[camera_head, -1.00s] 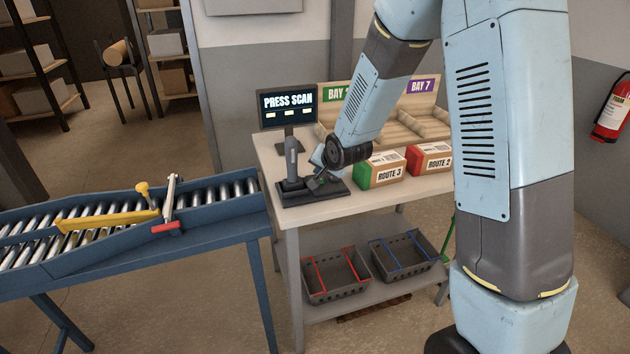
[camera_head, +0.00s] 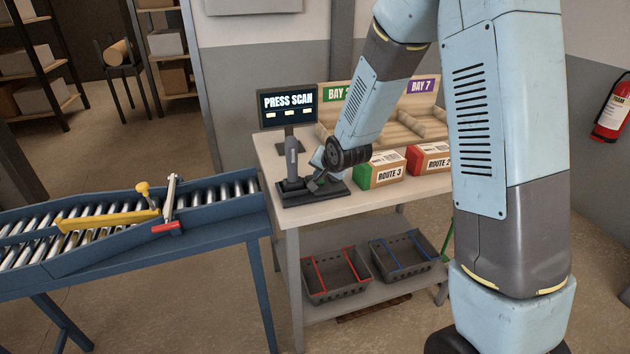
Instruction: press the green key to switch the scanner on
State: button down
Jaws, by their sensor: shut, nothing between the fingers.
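The scanner (camera_head: 291,163) stands upright on a dark base (camera_head: 295,197) at the left front of the table. A screen (camera_head: 288,105) behind it reads "PRESS SCAN". My gripper (camera_head: 314,184) is shut and empty, pointing down at the right part of the dark base, just right of the scanner. I cannot tell whether its tips touch the base. A small patch of green shows by the fingertips, but the green key itself is too small and too covered by my gripper to make out clearly.
Route 3 (camera_head: 386,172) and Route 2 (camera_head: 426,161) boxes stand right of my gripper. Wooden bay bins (camera_head: 400,124) are behind. A roller conveyor (camera_head: 110,222) adjoins the table (camera_head: 385,198) on the left. Two baskets (camera_head: 336,292) sit on the lower shelf.

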jog(key=shift+f, duration=0.5)
dwell(0.6)
jog(key=shift+r, duration=0.95)
jog(key=shift+r, duration=2.5)
